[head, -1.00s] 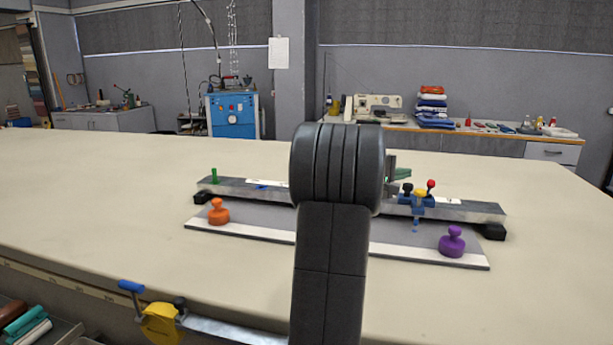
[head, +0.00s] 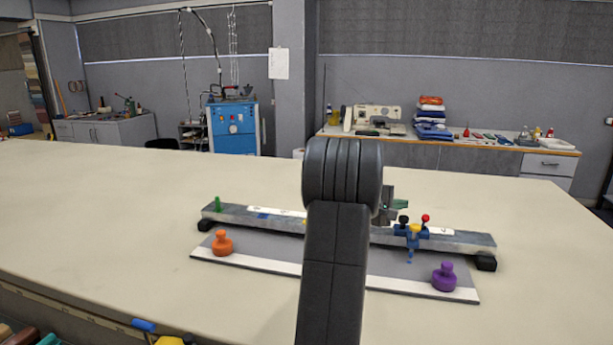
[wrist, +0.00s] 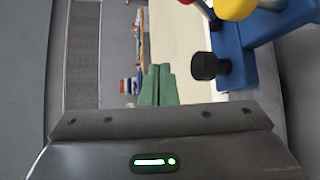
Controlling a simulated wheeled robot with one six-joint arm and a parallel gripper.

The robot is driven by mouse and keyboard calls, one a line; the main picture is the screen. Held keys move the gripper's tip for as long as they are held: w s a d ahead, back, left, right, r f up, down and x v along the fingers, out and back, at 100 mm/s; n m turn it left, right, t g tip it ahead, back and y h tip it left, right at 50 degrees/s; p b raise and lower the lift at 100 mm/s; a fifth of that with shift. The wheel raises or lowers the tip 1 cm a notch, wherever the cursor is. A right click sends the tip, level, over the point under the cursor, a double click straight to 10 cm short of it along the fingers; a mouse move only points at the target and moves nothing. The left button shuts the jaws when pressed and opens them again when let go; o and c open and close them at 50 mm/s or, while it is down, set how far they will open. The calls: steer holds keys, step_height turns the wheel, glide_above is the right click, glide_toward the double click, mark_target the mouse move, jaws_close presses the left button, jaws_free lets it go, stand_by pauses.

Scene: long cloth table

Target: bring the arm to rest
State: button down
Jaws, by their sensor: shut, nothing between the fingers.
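My gripper shows in the wrist view with its two green fingers (wrist: 158,86) together and nothing between them. In the head view my dark arm stands upright in the middle and hides most of the gripper; a small part of it shows just right of the arm. A blue clamp (head: 411,232) with black, yellow and red knobs sits on the long grey rail. The same clamp (wrist: 262,35) is close by at the upper right of the wrist view, apart from the fingers.
The rail (head: 462,239) rests on black feet behind a grey board (head: 290,265). An orange knobbed weight (head: 222,244) and a purple one (head: 444,277) stand on the board. A green peg (head: 217,204) is at the rail's left end. The cloth table (head: 100,215) is clear at left.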

steer(key=shift+w+d+r+n+g+y+p, duration=0.25)
steer(key=shift+n+g+y+p, duration=0.2)
steer(key=shift+p, duration=3.7)
steer(key=p, duration=0.6)
steer(key=shift+s+d+n+g+y+p, duration=0.2)
steer(key=shift+s+n+g+y+p, duration=0.05)
steer(key=shift+s+g+p, duration=0.15)
steer(key=shift+f+b+v, duration=0.2)
steer(key=shift+b+v, duration=0.9)
steer(key=shift+v, duration=1.5)
steer(key=x, duration=0.5)
steer(key=shift+w+d+f+p, duration=0.2)
steer(key=shift+d+f+p, duration=0.05)
steer(key=shift+f+p, duration=0.15)
steer(key=shift+w+a+b, duration=0.1)
steer(key=shift+b, duration=0.5)
steer(key=shift+a+t+b, duration=0.15)
steer(key=shift+t+b, duration=0.1)
steer(key=shift+b, duration=1)
